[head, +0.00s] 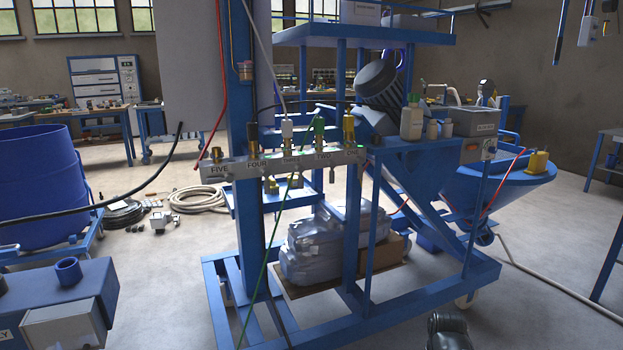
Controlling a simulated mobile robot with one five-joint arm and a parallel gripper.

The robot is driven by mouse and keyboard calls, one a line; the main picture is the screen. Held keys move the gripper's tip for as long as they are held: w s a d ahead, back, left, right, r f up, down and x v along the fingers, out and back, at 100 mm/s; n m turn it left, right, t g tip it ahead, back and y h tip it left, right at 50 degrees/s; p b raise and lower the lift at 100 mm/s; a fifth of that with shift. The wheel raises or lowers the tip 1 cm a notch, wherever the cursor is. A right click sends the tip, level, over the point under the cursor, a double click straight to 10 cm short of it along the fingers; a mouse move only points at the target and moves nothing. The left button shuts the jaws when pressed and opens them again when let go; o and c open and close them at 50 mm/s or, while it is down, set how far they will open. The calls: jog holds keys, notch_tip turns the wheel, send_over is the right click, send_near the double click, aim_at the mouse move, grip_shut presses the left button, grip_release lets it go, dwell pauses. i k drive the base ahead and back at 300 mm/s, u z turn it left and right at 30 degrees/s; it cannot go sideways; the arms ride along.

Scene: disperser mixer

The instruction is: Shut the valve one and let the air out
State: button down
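A grey manifold bar (222,166) is fixed across the blue frame at the picture's centre. The rightmost station (353,157), by order valve one, has a brass fitting (348,128) on top. Small valve parts (296,181) hang below the bar, but their handle positions cannot be told. Hoses in white, green and black rise from or pass by the other stations. My gripper is not seen clearly; a dark rounded part (447,330) at the bottom edge cannot be identified.
The blue mixer stand (450,275) fills the centre and right, with wrapped bags (322,245) on its base. A green hose (262,275) hangs in front. A blue drum (45,185) stands left. Hose coils (200,198) lie on the floor. Open floor (150,280) shows at left centre.

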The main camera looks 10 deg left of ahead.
aim_at(360, 160)
jog(key=u, duration=1.35)
jog(key=i, duration=1)
jog(key=z, duration=0.05)
